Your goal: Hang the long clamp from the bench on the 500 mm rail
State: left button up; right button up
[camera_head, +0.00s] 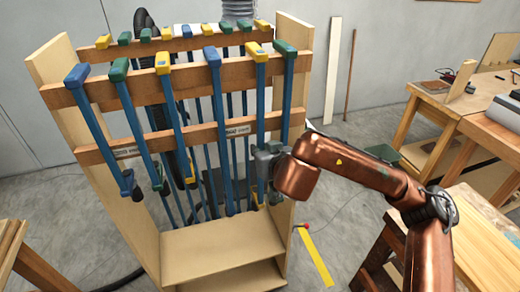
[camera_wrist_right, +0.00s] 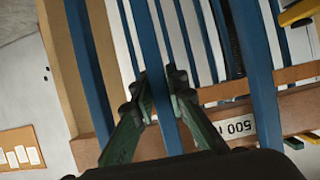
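My right gripper (camera_head: 268,158) is at the right side of the clamp rack, by the lower rail (camera_head: 205,134). In the right wrist view its green fingers (camera_wrist_right: 161,88) close on both sides of a blue clamp bar (camera_wrist_right: 148,40). A white label reading 500 (camera_wrist_right: 236,127) is on a wooden rail (camera_wrist_right: 279,104), right of the fingers. My left gripper is out of view.
Several blue clamps with green, blue and yellow ends hang close together on the rack; the right post (camera_head: 293,35) is close to my gripper. A wooden bench (camera_head: 485,225) stands at the lower right, a worktable (camera_head: 455,105) behind it. Yellow tape (camera_head: 315,260) marks the floor.

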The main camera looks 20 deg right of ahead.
jog(key=o, duration=0.5)
jog(key=shift+c, duration=0.2)
jog(key=shift+f, duration=0.15)
jog(key=v, duration=1.2)
jog(key=shift+r, duration=0.2)
jog(key=p+v, duration=0.2)
jog(key=v, duration=0.4)
jog(key=shift+s+p, duration=0.1)
jog(key=shift+p, duration=0.2)
